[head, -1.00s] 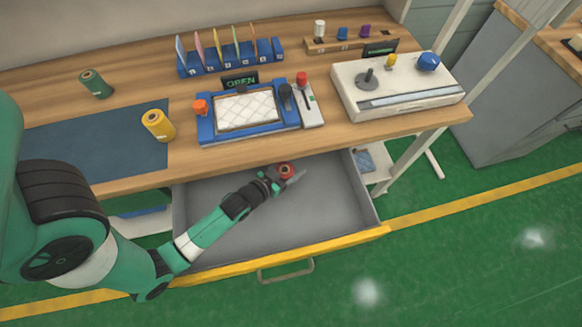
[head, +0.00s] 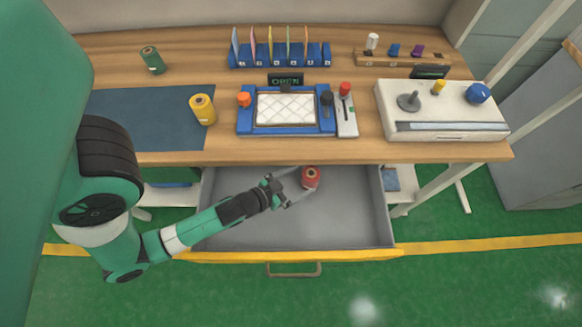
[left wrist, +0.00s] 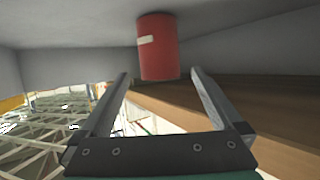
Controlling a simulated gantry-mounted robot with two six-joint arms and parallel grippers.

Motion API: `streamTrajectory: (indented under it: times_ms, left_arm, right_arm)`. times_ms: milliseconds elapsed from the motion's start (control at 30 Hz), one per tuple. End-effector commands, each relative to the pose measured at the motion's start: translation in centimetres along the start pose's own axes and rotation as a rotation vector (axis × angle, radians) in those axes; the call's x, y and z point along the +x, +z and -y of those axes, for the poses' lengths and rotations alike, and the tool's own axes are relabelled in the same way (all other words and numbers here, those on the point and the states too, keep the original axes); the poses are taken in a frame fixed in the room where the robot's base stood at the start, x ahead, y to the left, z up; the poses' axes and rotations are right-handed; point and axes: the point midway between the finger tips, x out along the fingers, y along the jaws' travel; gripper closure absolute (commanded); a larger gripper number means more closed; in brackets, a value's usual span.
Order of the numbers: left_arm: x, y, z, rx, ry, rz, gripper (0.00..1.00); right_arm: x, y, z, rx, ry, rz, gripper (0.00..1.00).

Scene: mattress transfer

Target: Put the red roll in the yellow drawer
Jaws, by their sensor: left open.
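The red roll (head: 310,177) stands in the open yellow-fronted drawer (head: 340,225), near its back and right of centre. It also shows in the left wrist view (left wrist: 158,48), where it appears against the grey drawer floor with a pale label on its side. My left gripper (head: 303,182) reaches into the drawer from the left. Its jaws are open, with the roll at and just beyond the fingertips (left wrist: 160,74). I cannot tell whether a finger still touches it. My right gripper is not in view.
The wooden tabletop (head: 370,151) overhangs behind the drawer. On it are a yellow roll (head: 203,109), a green roll (head: 152,60), a blue tray fixture (head: 287,131) and a white control box (head: 445,112). The drawer floor is otherwise clear.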

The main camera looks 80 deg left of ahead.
Motion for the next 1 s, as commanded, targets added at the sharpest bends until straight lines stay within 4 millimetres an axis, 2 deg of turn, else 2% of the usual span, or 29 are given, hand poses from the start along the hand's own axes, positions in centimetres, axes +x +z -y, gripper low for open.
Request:
streamTrajectory:
  times_ms: [33, 100, 267, 1000]
  left_arm:
    - [-1.2, -0.1, 0.0, 0.001, 0.002, 0.002, 0.0]
    - [-2.3, 0.2, -0.1, 0.002, 0.002, 0.002, 0.0]
    - [-3.6, 0.1, 0.0, 0.0, 0.001, -0.001, 0.0]
    - [-3.7, 0.0, 0.0, 0.0, 0.0, 0.0, 0.0]
  right_arm:
    - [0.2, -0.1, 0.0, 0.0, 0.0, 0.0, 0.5]
    - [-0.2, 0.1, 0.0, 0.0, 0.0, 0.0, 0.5]
    - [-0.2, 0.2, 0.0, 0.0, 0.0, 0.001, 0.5]
    - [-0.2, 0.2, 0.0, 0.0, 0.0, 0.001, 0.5]
